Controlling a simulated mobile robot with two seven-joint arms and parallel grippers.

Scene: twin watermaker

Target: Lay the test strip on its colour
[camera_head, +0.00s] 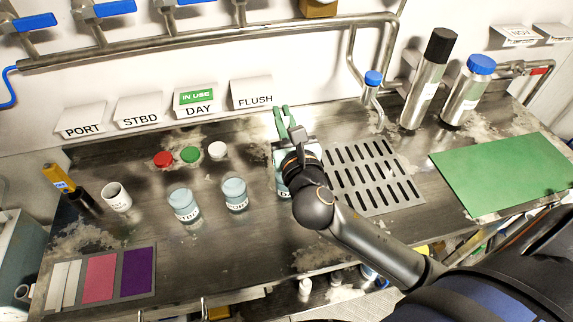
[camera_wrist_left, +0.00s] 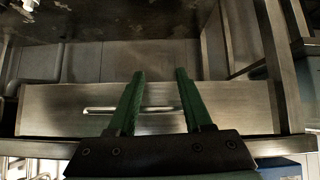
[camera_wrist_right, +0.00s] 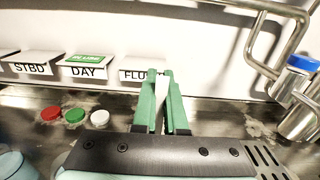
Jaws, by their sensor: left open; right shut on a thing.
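My right gripper (camera_head: 282,122) is raised over the back of the bench, in front of the FLUSH sign. In the right wrist view its green fingers (camera_wrist_right: 160,100) are shut on a narrow white strip (camera_wrist_right: 161,88), which looks like the test strip. The strip cannot be made out in the head view. The colour card (camera_head: 101,281) lies flat at the bench's front left, with pale, pink and purple patches, far from my right gripper. My left gripper (camera_wrist_left: 158,100) is open and empty in the left wrist view, near a metal drawer front with a handle; the head view does not show it.
Jars of pale liquid (camera_head: 184,204) (camera_head: 235,194) stand mid-bench; another is partly hidden by my right arm. Red (camera_head: 163,159), green (camera_head: 190,154) and white (camera_head: 217,150) caps lie behind. A white cup (camera_head: 117,197) stands left. A drain grate (camera_head: 372,177) and green mat (camera_head: 500,172) lie right.

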